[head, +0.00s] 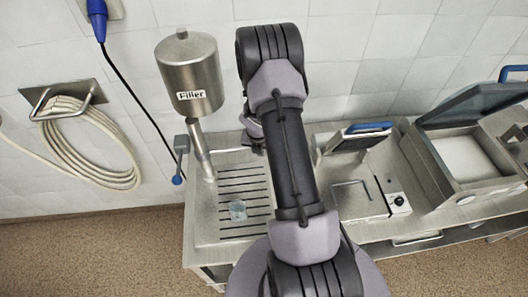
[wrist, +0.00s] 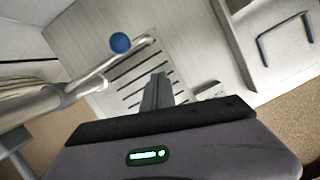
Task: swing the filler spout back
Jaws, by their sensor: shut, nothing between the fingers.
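The filler (head: 190,75) is a steel cylinder labelled "Filler" on a slanting post at the left of the counter in the head view. In the wrist view a thin metal tube (wrist: 108,67), which looks like the spout, reaches out over the slotted drain grate. A blue ball knob (wrist: 120,43) shows close to that tube. In the head view a blue knob (head: 177,180) hangs below a grey block left of the post. My gripper (wrist: 157,90) is shut and empty over the grate, to the right of the tube and apart from it. In the head view my arm partly hides it.
A small clear glass (head: 237,210) stands on the drain grate (head: 245,184). To the right are a device with a blue handle (head: 369,128) and a lidded steel basin (head: 465,158). A coiled hose (head: 85,145) hangs on the tiled wall.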

